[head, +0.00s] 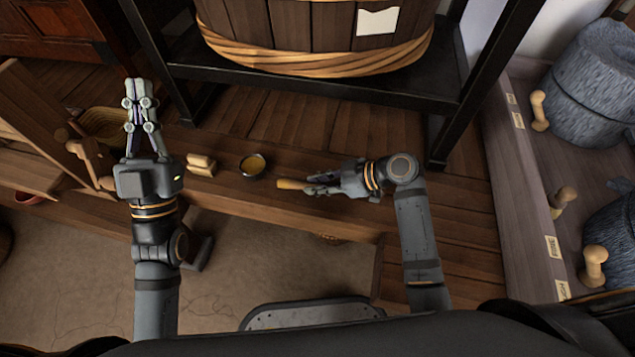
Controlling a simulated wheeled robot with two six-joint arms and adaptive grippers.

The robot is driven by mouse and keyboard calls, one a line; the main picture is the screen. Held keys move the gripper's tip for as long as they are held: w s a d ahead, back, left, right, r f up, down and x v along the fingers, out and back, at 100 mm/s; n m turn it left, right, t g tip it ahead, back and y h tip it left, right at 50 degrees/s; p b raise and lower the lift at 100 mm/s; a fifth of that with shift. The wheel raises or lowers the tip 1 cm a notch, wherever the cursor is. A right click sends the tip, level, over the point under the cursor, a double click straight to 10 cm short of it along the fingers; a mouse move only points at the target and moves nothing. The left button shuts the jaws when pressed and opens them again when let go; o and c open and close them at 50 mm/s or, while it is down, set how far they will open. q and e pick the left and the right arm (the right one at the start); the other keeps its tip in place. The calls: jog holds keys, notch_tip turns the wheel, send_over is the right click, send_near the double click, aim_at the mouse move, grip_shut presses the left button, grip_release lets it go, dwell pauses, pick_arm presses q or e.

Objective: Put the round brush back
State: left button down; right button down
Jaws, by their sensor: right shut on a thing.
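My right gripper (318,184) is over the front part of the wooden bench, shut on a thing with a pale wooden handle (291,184). The handle sticks out to the left. The rest of the held thing is hidden by the fingers, so I cannot tell for sure that it is the round brush. My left gripper (138,92) is at the left, over the bench, pointing away from me. Its fingers are close together with nothing seen between them.
A small dark bowl with yellow contents (252,166) and a pale wooden block-like piece (201,165) sit on the bench between my grippers. A yellowish basket (105,125) is behind my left gripper. A black-framed stand holds a wooden tub (290,30). Stone querns (595,85) are at right.

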jog(key=c, duration=1.1)
grip_release()
jog(key=shift+c, duration=0.2)
jog(key=shift+d, duration=0.1)
jog(key=v, duration=0.6)
jog(key=shift+d, duration=0.2)
jog(key=shift+s+d+r, duration=0.2)
jog(key=shift+d+r, duration=0.1)
jog(key=shift+r, duration=0.1)
